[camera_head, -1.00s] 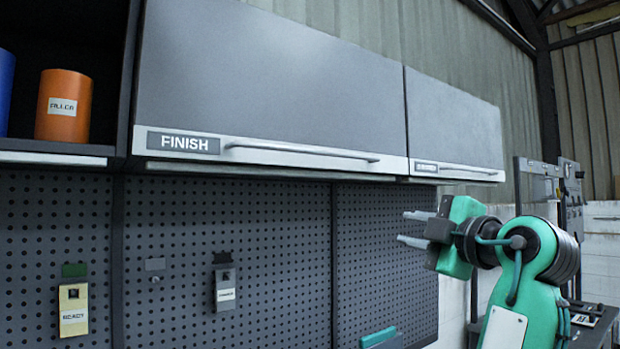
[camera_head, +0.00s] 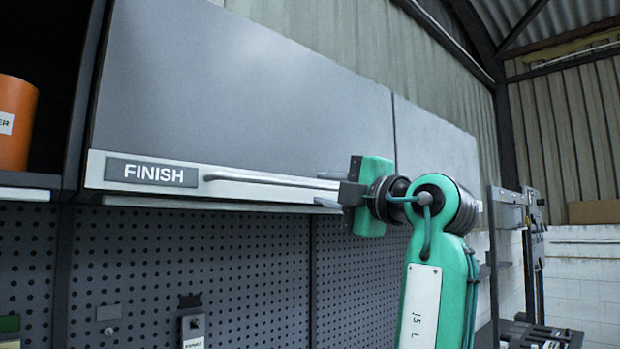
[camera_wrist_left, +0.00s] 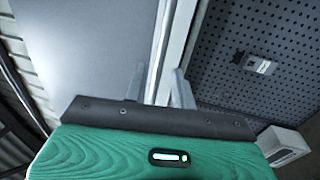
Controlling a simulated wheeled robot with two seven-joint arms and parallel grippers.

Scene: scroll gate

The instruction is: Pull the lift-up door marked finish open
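The lift-up door marked FINISH (camera_head: 250,90) is a grey panel that looks shut, with a white lower rail. Its label (camera_head: 152,173) is at the left of the rail. A long bar handle (camera_head: 260,180) runs along the rail to the right. My left gripper (camera_head: 328,189) is at the handle's right end, its fingers apart, one above and one below the bar's level. In the left wrist view the open fingers (camera_wrist_left: 158,90) straddle the pale rail and handle strip (camera_wrist_left: 167,50). I cannot tell whether they touch it. My right gripper is not in view.
A second grey door (camera_head: 435,140) adjoins on the right, its lower part hidden by my arm. An open shelf with an orange container (camera_head: 15,122) is at the left. A perforated board (camera_head: 240,250) with hung items is below. A rack (camera_head: 535,250) stands at the right.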

